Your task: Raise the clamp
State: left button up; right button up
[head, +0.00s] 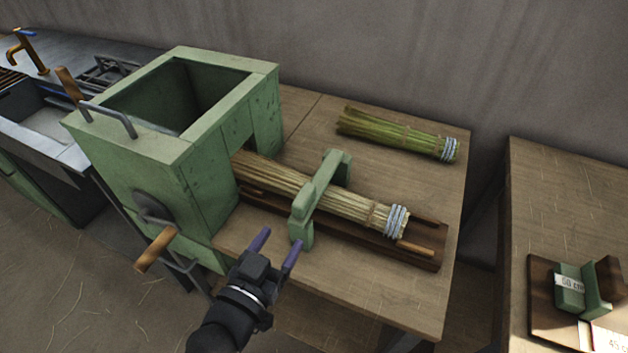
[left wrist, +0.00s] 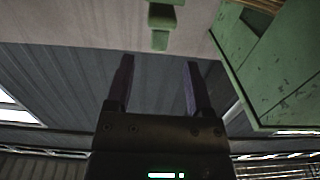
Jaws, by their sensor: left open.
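The green clamp (head: 318,192) is a bar that lies across a straw bundle (head: 340,202) on a dark wooden board (head: 428,238). The bundle runs out of the green box and ends in a pale blue-white binding. My left gripper (head: 275,243) is open and empty, in front of the clamp's near end and apart from it. In the left wrist view, the gripper (left wrist: 160,75) has its two purple fingers spread, with a green piece (left wrist: 160,25), seemingly the clamp's end, beyond them. My right gripper is in neither view.
A green box machine (head: 205,165) with a wooden-handled crank (head: 156,249) stands left of the clamp. A greener bundle (head: 395,133) lies at the back of the table (head: 385,290). A second table (head: 560,190) at right holds a small green device (head: 572,290).

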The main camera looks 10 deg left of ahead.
aim_at(296, 208)
pick_arm(q)
jog(key=shift+w+d+r+t, duration=0.15)
jog(key=shift+w+r+t, duration=0.2)
jog(key=shift+r, duration=0.4)
jog(key=b+x, duration=0.2)
jog(key=x, duration=0.5)
jog(key=shift+w+d, duration=0.1)
jog(key=shift+w, duration=0.25)
jog(key=shift+w+d+b, duration=0.15)
jog(key=shift+w+b, duration=0.15)
jog(key=shift+w, duration=0.25)
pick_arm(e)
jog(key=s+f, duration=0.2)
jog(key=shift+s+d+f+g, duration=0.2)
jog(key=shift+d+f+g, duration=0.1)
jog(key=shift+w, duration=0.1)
pick_arm(q)
grip_shut()
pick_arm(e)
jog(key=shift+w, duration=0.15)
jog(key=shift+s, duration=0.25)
